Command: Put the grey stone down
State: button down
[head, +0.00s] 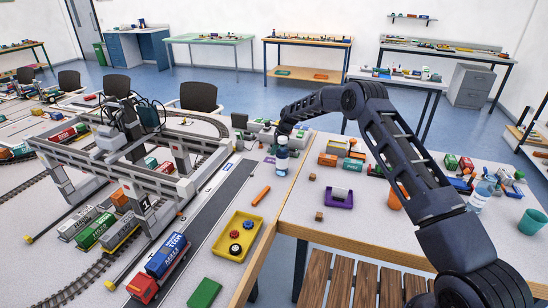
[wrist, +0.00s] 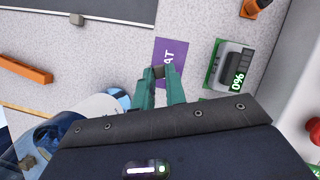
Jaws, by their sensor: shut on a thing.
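The grey stone (wrist: 158,72) is a small dark grey-brown lump between the teal fingertips of my gripper (wrist: 158,74), which is shut on it. In the wrist view the stone overlaps the lower left part of a purple mat (wrist: 172,50) with white letters. Whether it touches the mat or hangs above it I cannot tell. The stone cannot be made out there.
A grey device on a green base reading 0% (wrist: 232,66) stands right of the mat. An orange bar (wrist: 25,70) lies at left. The bottle is close beside my gripper. A yellow tray (head: 218,250) and a purple holder (head: 339,204) lie nearer.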

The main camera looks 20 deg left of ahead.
aim_at(271, 161)
jog(key=shift+f, duration=2)
jog(key=c, duration=1.4)
grip_release()
jog(key=shift+f, duration=0.1)
jog(key=shift+c, duration=0.2)
